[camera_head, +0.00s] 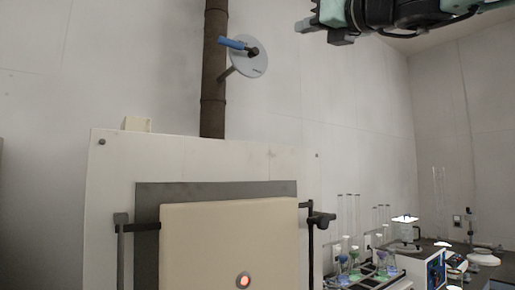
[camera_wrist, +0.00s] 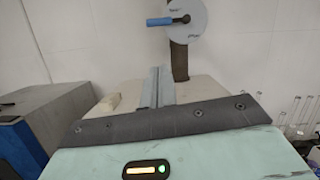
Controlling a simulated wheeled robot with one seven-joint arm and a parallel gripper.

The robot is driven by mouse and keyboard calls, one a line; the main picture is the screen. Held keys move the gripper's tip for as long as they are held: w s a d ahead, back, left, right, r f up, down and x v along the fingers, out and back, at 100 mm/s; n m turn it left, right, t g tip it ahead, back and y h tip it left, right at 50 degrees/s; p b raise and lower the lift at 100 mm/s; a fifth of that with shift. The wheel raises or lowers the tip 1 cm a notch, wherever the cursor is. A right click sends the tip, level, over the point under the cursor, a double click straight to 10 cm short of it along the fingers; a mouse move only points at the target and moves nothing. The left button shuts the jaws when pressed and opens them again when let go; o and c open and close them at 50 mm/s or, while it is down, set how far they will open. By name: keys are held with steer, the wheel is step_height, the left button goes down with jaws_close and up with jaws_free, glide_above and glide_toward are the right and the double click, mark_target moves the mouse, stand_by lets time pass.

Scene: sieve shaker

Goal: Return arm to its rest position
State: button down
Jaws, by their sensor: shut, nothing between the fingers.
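My gripper (camera_head: 318,31) is at the top right of the head view, raised in the air to the right of the brown pipe and above the bench. In the wrist view its grey fingers (camera_wrist: 157,86) are together in the middle, with nothing between them. My dark and teal arm runs out of the head view at the top right, so most of it is hidden.
A white furnace-like cabinet (camera_head: 110,190) with a beige door (camera_head: 225,240) stands below. A brown pipe (camera_head: 213,100) rises behind it, bearing a grey disc (camera_head: 248,62) with a blue handle (camera_head: 231,43). Glassware (camera_head: 365,265) stands on the right. Space around my gripper looks clear.

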steer(key=s+a+f+n+g+h, duration=0.1)
steer(key=a+f+n+g, duration=0.3)
steer(key=f, duration=0.8)
steer(key=s+a+f+n+g+h, duration=0.1)
steer(key=a+f+n+g, duration=0.15)
steer(key=f+n, duration=0.7)
steer(key=s+a+f+n+g+h, duration=0.1)
steer(key=a+f+n+g, duration=0.2)
steer(key=f, duration=1.1)
steer(key=s+d+f+n+g+h, duration=0.2)
steer(key=s+f+n, duration=0.25)
steer(key=f, duration=0.35)
steer(key=s+d+f+n+g+h, duration=0.1)
steer(key=s+f+n+g, duration=0.3)
steer(key=f, duration=0.4)
steer(key=s+d+f+n+g+h, duration=0.1)
steer(key=s+d+f+n+h, duration=0.4)
steer(key=s+d+f+n, duration=0.5)
step_height(320, 180, down, 3)
steer(key=s, duration=0.2)
steer(key=shift+s+d+g+h, duration=0.3)
steer(key=shift+d+g+h, duration=0.05)
steer(key=shift+h, duration=0.05)
